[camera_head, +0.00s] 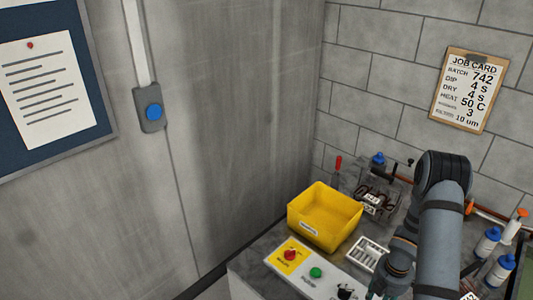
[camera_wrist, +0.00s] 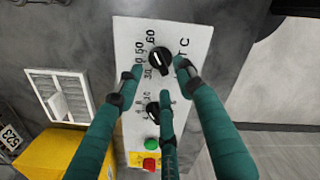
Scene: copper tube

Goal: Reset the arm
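My gripper (camera_wrist: 158,80) has green fingers that are spread apart, with nothing between them. It is above the white control panel (camera_wrist: 188,35). The fingertips appear around the upper black knob (camera_wrist: 159,60) in the wrist view, but I cannot tell whether they touch it. The lower black knob (camera_wrist: 153,110) is partly hidden by a finger. In the head view my arm reaches down at the lower right, and my gripper shows only partly at the bottom edge.
The panel has a green button (camera_head: 316,272) and a red switch (camera_head: 291,254). A yellow bin (camera_head: 325,217) and a white slotted tray (camera_head: 366,254) stand beside it. Blue-capped bottles (camera_head: 487,242) stand at the right. A job card (camera_head: 469,90) hangs on the wall.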

